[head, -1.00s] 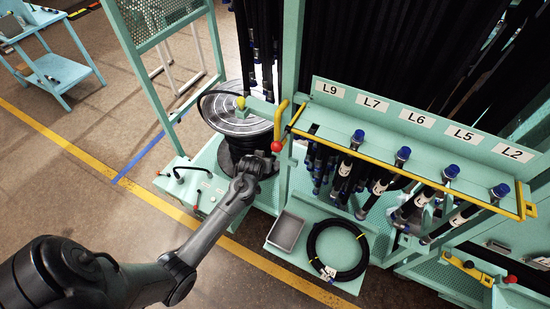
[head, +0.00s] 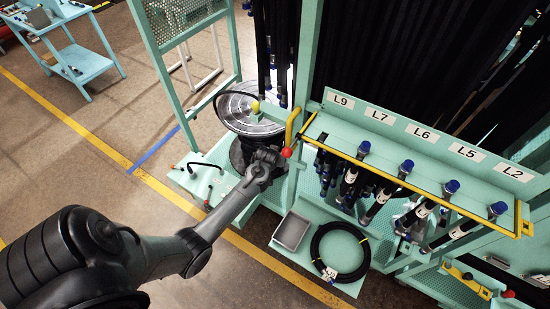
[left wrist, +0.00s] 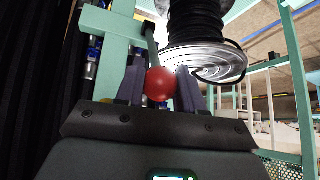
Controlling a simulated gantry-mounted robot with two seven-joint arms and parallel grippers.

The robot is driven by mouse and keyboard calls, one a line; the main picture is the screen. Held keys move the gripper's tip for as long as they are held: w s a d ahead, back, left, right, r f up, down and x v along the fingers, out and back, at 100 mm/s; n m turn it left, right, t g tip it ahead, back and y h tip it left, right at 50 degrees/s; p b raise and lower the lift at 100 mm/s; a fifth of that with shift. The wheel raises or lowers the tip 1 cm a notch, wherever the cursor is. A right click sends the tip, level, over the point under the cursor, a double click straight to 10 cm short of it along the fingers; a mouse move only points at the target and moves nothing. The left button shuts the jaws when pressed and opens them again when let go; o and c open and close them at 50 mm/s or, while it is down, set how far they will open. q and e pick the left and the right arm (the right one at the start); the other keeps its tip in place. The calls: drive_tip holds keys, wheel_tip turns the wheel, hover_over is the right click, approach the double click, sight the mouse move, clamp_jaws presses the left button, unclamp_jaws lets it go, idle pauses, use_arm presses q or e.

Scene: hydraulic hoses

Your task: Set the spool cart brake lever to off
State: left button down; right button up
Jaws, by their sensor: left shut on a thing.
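A red ball knob (left wrist: 160,84) on a thin grey-green stem (left wrist: 151,45) sits between the two fingers of my left gripper (left wrist: 160,92) in the left wrist view. The gripper is shut on the knob. In the head view my left gripper (head: 270,158) is beside the black hose spool (head: 246,114), and a red ball (head: 287,153) shows just right of it. The spool cart (head: 205,180) has another small red-tipped lever (head: 207,203) on its deck. I cannot tell for sure which one is the brake lever. My right gripper is not in view.
A green rack with a yellow bar (head: 420,192) and blue-capped hoses (head: 405,167) stands to the right. A grey tray (head: 292,231) and a coiled hose (head: 340,250) lie on its lower shelf. The floor left of the cart is open.

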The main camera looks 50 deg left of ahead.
use_arm(q)
drive_tip(key=c, duration=0.8)
unclamp_jaws()
drive_tip(key=shift+w+a+r, duration=0.1)
drive_tip(key=shift+w+r, duration=0.15)
drive_tip(key=shift+o, duration=0.3)
drive_tip(key=shift+s, duration=0.1)
drive_tip(key=shift+f, duration=0.1)
